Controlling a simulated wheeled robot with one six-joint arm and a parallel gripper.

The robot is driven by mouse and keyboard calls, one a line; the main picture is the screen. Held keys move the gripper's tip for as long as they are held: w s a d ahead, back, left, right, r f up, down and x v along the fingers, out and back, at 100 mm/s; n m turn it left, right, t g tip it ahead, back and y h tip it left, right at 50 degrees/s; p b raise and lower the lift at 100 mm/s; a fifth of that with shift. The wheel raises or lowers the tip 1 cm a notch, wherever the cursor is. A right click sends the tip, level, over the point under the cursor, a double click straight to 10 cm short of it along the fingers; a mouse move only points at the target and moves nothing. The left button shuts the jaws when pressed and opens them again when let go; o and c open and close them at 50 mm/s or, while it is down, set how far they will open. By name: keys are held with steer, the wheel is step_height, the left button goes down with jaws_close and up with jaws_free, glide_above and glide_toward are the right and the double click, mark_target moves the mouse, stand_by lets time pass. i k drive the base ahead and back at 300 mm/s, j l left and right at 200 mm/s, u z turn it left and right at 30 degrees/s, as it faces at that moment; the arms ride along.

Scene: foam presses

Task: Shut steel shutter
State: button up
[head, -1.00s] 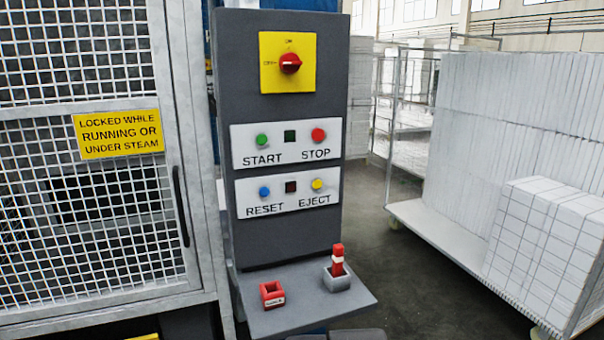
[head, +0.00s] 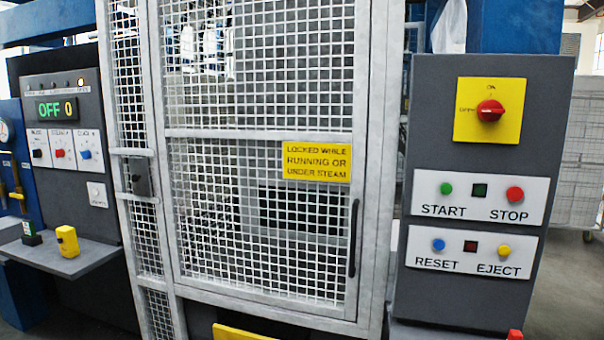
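A pale steel mesh door (head: 262,133) fills the middle of the head view. It sits in its frame and looks closed. A yellow sign (head: 317,161) on it reads "LOCKED WHILE RUNNING OR UNDER STEAM". A black upright handle (head: 353,238) is on its right side, and a dark grey latch or hinge block (head: 140,177) is on the frame to its left. Behind the mesh is a dark rectangular opening (head: 300,212). I cannot tell whether the steel shutter is this door or something else. My gripper is not in view.
A grey panel (head: 405,245) with a red rotary switch (head: 490,110) and several buttons stands at right. A console (head: 60,110) reading "OFF 0" is at left, above a shelf (head: 75,262) with a yellow block (head: 67,241). A white rack stands far right.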

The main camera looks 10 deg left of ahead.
mark_target(138, 166)
steer(key=u, duration=1.35)
